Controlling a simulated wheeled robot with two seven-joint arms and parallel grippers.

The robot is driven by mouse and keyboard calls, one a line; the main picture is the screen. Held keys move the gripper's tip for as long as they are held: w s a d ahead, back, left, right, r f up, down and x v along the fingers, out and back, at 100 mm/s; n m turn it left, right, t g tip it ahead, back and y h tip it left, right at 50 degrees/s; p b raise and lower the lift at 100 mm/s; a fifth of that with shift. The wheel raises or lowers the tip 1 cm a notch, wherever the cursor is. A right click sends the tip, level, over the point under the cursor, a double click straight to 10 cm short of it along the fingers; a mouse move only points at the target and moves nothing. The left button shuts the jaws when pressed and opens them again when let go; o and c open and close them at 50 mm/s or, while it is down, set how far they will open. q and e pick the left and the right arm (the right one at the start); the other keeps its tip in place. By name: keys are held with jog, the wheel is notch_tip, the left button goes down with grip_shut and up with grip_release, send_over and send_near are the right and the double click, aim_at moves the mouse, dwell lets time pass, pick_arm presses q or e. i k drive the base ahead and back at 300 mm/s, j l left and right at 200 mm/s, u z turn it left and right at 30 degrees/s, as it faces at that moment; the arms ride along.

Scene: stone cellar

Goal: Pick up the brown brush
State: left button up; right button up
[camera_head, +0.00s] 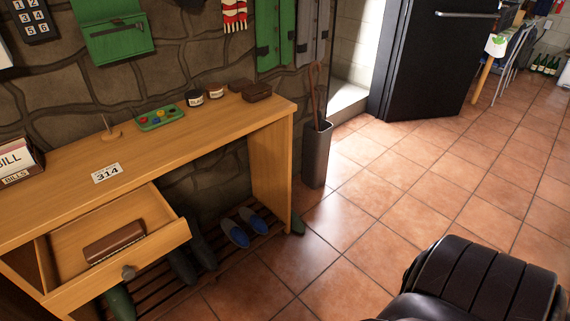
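A brown, oblong object (115,242) that looks like a brush lies in the open drawer (164,239) of the wooden console table (200,134). Its long side runs along the drawer's front, and a paler band shows along its lower edge. Two smaller dark brown blocks, perhaps brushes too, sit near the right end of the tabletop: one in front (257,93), one behind it (240,86). Neither of my grippers shows in the head view.
Two small jars (205,94), a green tray (160,118) and a 314 card (106,173) are on the tabletop. Shoes (236,232) rest on the slatted rack below. A tall bin (316,155) stands right of the table. A black padded seat (480,285) fills the lower right.

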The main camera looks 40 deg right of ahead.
aim_at(104, 248)
jog(key=i+l+u, duration=0.15)
jog(key=l, duration=0.2)
jog(key=i+l+u, duration=0.15)
jog(key=l, duration=0.25)
jog(key=i+l+u, duration=0.15)
jog(key=l, duration=0.25)
